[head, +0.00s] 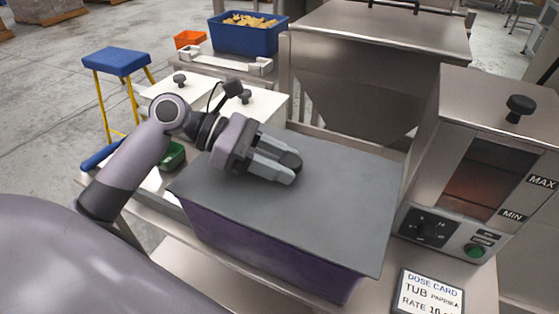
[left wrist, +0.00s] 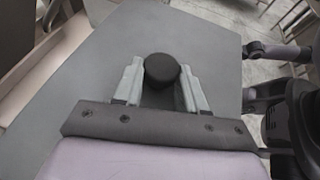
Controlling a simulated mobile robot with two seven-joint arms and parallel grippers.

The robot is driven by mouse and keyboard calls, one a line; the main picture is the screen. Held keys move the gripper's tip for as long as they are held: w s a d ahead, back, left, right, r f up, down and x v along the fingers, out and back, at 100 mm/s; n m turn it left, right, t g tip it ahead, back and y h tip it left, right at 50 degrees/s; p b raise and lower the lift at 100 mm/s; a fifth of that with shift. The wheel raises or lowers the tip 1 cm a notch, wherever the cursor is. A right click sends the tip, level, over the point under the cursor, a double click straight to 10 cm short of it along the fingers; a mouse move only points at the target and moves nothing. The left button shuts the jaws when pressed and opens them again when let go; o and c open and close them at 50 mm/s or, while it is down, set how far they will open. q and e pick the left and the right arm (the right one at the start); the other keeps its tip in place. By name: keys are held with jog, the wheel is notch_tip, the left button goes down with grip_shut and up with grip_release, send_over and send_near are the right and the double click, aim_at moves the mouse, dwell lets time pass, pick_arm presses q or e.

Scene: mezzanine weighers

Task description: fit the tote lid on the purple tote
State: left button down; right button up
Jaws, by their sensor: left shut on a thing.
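The tote lid (head: 340,200) is a flat grey sheet lying over the purple tote (head: 265,250) in the head view. The lid hides the tote's opening, and its front right corner juts out past the tote wall. I cannot tell whether the lid is seated on the rim or just above it. My left gripper (head: 291,169) is shut on the lid's black knob. In the left wrist view the round knob (left wrist: 161,68) sits between the two fingers, with the grey lid (left wrist: 95,85) around it.
A dosing machine (head: 470,175) with a dial and a dose card (head: 430,293) stand on the right. A steel hopper (head: 380,50) is behind the tote. A blue crate (head: 240,40), white bins, a green item (head: 172,156) and a blue stool (head: 116,62) are at the left.

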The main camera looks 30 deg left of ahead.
pick_arm(q)
jog(key=shift+r, duration=0.1)
jog(key=c, duration=0.6)
grip_release()
jog(key=shift+c, duration=0.2)
jog(key=v, duration=1.2)
